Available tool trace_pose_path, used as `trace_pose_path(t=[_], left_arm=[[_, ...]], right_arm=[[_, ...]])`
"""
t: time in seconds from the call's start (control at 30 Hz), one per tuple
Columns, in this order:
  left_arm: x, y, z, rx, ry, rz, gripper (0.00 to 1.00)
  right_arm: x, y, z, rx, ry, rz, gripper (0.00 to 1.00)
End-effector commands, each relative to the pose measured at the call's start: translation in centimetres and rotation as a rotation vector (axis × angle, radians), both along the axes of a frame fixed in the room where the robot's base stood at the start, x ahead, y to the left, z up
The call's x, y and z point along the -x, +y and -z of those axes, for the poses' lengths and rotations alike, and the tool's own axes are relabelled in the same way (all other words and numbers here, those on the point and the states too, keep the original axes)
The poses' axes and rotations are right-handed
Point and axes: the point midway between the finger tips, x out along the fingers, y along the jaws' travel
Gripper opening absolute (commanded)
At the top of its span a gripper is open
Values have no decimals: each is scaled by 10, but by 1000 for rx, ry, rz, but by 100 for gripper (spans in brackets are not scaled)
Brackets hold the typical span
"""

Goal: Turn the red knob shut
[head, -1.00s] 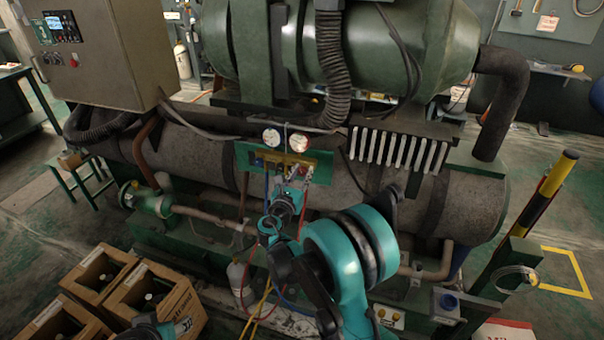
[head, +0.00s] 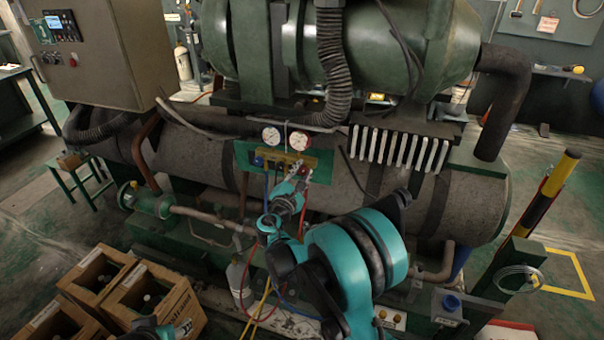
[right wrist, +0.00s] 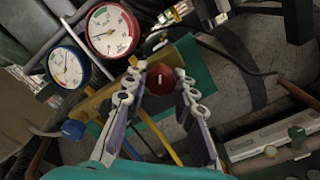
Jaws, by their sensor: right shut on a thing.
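The red knob (right wrist: 159,79) is on the brass gauge manifold in the right wrist view, between the fingertips of my right gripper (right wrist: 160,75). The fingers lie on both sides of the knob and are shut on it. In the head view my right gripper (head: 303,177) reaches the right end of the manifold (head: 272,156) and largely hides the knob. Part of my left arm shows at the bottom left of the head view; its fingers cannot be made out.
Two round gauges (head: 299,141) stand above the manifold, and a blue knob (right wrist: 73,129) is at its other end. Red, blue and yellow hoses hang below it. Wooden crates (head: 150,300) with bottles stand at the lower left. Large tanks and pipes fill the back.

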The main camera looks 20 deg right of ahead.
Motion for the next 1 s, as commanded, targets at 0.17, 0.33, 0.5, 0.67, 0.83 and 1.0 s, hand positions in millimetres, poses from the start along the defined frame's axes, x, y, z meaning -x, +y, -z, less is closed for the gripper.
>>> trace_pose_path(t=[0.17,0.33,0.5,0.67,0.83,1.0], left_arm=[[0,0,3,0,0,0,48],[0,0,5,0,0,0,48],[0,0,7,0,0,0,48],[0,0,8,0,0,0,48],[0,0,10,0,0,0,48],[0,0,10,0,0,0,48]], right_arm=[[0,0,0,-138,-93,0,0],[0,0,0,-273,-184,0,0],[0,0,0,-407,-275,0,0],[0,0,0,-529,-357,1,0],[0,0,0,-645,-435,1,0],[0,0,0,-736,-496,1,0]])
